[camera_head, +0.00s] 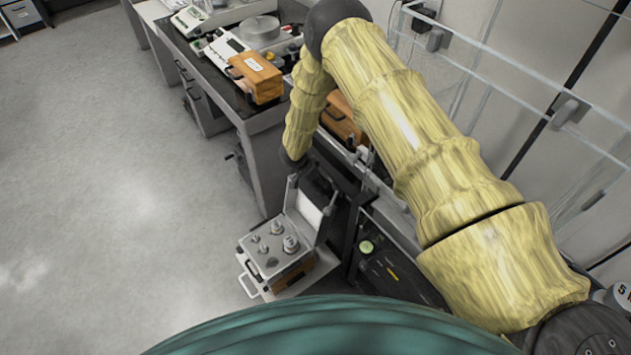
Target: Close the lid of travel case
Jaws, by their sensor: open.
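The travel case (295,277) stands low at the lower middle, beside the table's end. It has a wooden side and a grey insert holding several metal weights (290,243). Its lid (308,212) is open and stands raised at the far right side, showing a pale lining. My gripper (328,200) is dark, at the end of my yellow-covered arm, just behind and beside the raised lid. It is open and seems to hold nothing. Its fingertips are small and partly lost against dark parts, so I cannot tell whether they touch the lid.
A grey table (262,122) with balances and an orange wooden case (256,78) runs to the upper left. Another wooden case (340,116) is partly hidden behind my arm. A dark unit (385,275) stands right of the travel case. The floor (110,200) at left is clear.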

